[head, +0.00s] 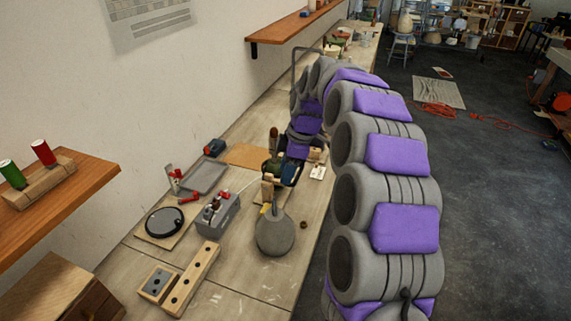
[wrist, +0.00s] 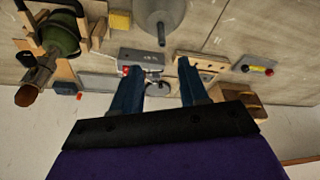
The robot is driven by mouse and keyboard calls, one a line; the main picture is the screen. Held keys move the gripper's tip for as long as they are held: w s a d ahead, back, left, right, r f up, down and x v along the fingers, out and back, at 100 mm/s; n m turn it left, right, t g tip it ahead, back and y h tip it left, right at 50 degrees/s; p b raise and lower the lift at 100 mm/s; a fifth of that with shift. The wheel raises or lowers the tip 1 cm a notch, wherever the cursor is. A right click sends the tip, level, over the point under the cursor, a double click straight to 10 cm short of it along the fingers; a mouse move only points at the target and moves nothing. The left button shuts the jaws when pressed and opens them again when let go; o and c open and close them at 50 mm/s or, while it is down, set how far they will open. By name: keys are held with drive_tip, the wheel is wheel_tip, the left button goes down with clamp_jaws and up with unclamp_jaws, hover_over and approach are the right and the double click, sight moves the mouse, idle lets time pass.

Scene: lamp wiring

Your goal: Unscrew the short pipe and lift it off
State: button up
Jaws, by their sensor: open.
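The round grey lamp base (head: 275,238) stands on the bench in front of my gripper, with a thin upright stem (head: 274,209) that looks like the short pipe. In the wrist view the grey disc (wrist: 150,10) is at the top edge, and the short dark pipe (wrist: 161,34) sticks out from it. My gripper (wrist: 160,68) is open, its two blue fingers apart with nothing gripped. The pipe end appears beyond the fingertips, roughly in line with the gap. In the head view my gripper (head: 285,172) is small and partly hidden by wooden and green parts.
A green part with a brown tube (wrist: 42,68) sits in a wooden holder at left in the wrist view. A grey box (head: 217,214), wooden hole block (head: 194,280), round black disc (head: 165,222) and grey tray (head: 205,176) crowd the bench's left. Bare bench lies around the base's front.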

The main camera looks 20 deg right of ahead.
sight(273, 203)
drive_tip(key=b+x, duration=0.1)
drive_tip(key=x, duration=1.2)
drive_tip(key=shift+s+a+f+b, duration=0.1)
drive_tip(key=shift+a+f+b, duration=0.1)
drive_tip(key=shift+b, duration=0.15)
drive_tip(key=shift+d+f, duration=0.15)
drive_tip(key=shift+f, duration=0.6)
drive_tip(key=shift+a, duration=0.5)
drive_tip(key=shift+c, duration=1.1)
drive_tip(key=shift+d, duration=0.25)
clamp_jaws()
